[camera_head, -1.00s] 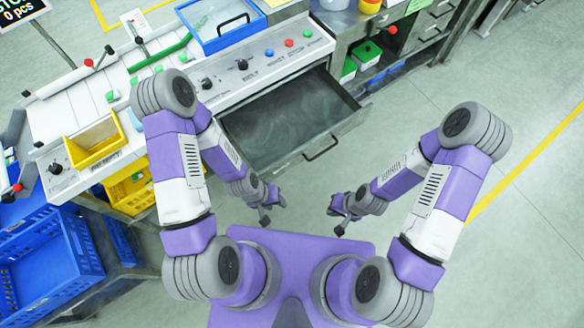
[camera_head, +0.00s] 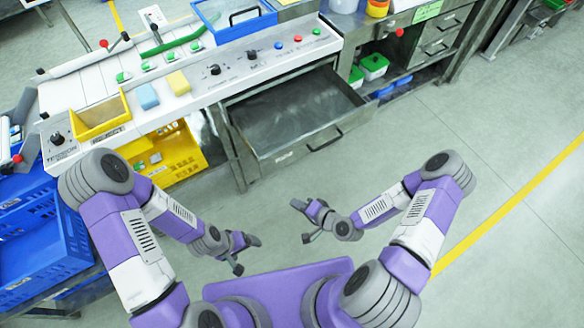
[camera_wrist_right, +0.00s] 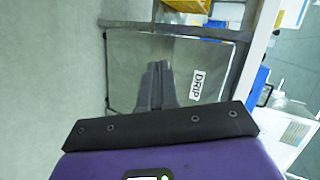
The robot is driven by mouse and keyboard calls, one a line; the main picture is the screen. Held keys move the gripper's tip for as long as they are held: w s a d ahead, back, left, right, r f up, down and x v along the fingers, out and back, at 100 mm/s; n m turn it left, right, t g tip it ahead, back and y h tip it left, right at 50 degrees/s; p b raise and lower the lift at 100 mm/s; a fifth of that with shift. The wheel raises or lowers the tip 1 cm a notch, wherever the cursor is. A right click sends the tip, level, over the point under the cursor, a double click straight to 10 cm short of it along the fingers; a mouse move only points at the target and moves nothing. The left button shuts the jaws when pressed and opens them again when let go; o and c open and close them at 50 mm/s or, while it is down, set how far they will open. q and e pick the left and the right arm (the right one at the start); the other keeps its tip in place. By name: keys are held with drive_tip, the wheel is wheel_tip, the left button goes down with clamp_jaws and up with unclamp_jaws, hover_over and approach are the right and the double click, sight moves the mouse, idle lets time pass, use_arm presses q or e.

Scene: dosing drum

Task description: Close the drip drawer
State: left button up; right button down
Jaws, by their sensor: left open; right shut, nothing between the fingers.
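The drip drawer (camera_head: 290,108) is a grey metal drawer under the white control panel in the head view. It is pulled out, with its empty interior showing and a bar handle (camera_head: 325,138) on its front. In the right wrist view, the grey drawer front (camera_wrist_right: 130,75) bears a DRIP label (camera_wrist_right: 198,86). My right gripper (camera_head: 302,221) is shut and empty, in front of the drawer and apart from it in the head view. Its fingers (camera_wrist_right: 157,82) overlap the drawer front in the wrist view. My left gripper (camera_head: 247,254) is open and empty, farther from the drawer, to the lower left.
The white control panel (camera_head: 255,68) with knobs and buttons runs above the drawer. A yellow bin (camera_head: 178,152) and blue crates (camera_head: 45,235) stand to the left. Green-lidded containers (camera_head: 374,66) sit on a shelf at right. Bare floor (camera_head: 400,135) lies between drawer and grippers.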

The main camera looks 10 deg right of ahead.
drive_tip(key=w+d+r+m+t+h+b, duration=0.1)
drive_tip(key=w+d+r+m+t+b, duration=0.15)
drive_tip(key=d+m+t+b, duration=0.3)
drive_tip(key=t, duration=0.2)
approach(289, 153)
drive_tip(key=x, duration=0.7)
drive_tip(key=shift+r, duration=0.2)
use_arm(q)
wheel_tip(289, 153, down, 7)
drive_tip(key=shift+s+f, duration=0.15)
use_arm(e)
drive_tip(key=shift+s, duration=0.1)
